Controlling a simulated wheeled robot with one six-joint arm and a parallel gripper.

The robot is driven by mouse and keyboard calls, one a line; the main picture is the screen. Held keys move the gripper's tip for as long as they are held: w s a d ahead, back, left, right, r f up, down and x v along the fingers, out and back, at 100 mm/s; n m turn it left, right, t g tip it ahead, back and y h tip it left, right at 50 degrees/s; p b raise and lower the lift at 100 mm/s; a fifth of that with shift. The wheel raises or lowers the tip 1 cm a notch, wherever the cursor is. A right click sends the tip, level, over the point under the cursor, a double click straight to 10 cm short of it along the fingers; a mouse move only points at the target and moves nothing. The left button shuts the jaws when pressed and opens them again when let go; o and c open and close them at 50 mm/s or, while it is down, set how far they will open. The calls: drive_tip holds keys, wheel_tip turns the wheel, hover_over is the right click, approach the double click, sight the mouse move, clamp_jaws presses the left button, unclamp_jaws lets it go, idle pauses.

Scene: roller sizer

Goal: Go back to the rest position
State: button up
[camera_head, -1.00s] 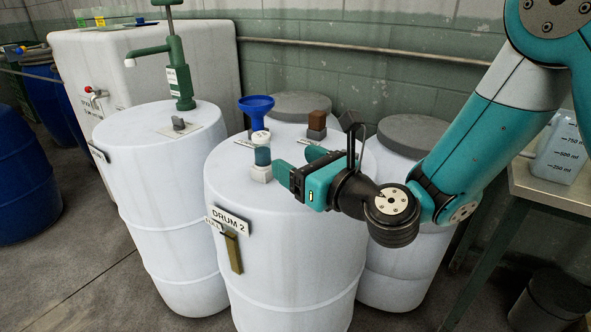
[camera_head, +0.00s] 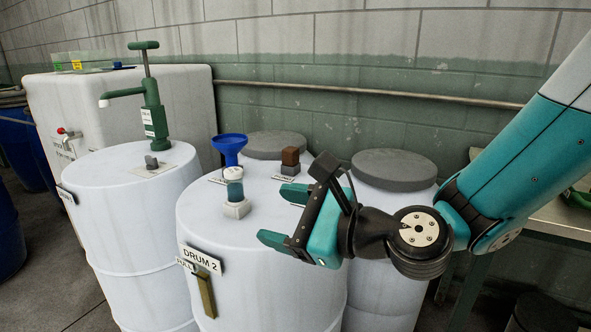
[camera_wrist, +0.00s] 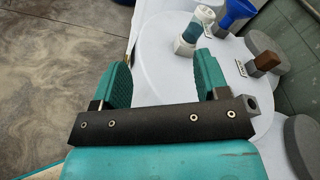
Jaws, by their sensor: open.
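My gripper (camera_head: 277,215) is open and empty above the right part of the drum labelled DRUM 2 (camera_head: 262,285). Its two teal fingers point left in the head view, and they also show spread apart in the wrist view (camera_wrist: 160,75). A small bottle with a white cap and teal-blue body (camera_head: 235,184) stands upright in a pale holder (camera_head: 236,209) on the drum top, apart from the fingers. In the wrist view the bottle (camera_wrist: 197,27) is beyond the right finger.
A blue funnel (camera_head: 229,145) and a brown block on a grey base (camera_head: 290,158) stand on the drum top. A green hand pump (camera_head: 150,110) rises from the left drum (camera_head: 125,230). Grey-lidded drums (camera_head: 393,168) stand behind. A bench (camera_head: 560,220) is at right.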

drive_tip(key=s+d+f+n+g+h, duration=0.2)
drive_tip(key=s+d+n+g+h, duration=0.7)
drive_tip(key=s+d+n, duration=1.2)
drive_tip(key=w+a+r+n+p, duration=0.2)
drive_tip(key=r+p, duration=0.6)
drive_tip(key=p, duration=0.1)
drive_tip(key=w+a+r+n+t+h+p, duration=0.1)
drive_tip(key=w+a+r+n+p, duration=0.1)
drive_tip(key=r+p, duration=0.7)
drive_tip(key=shift+w+a+r, duration=0.2)
drive_tip(key=shift+r, duration=0.1)
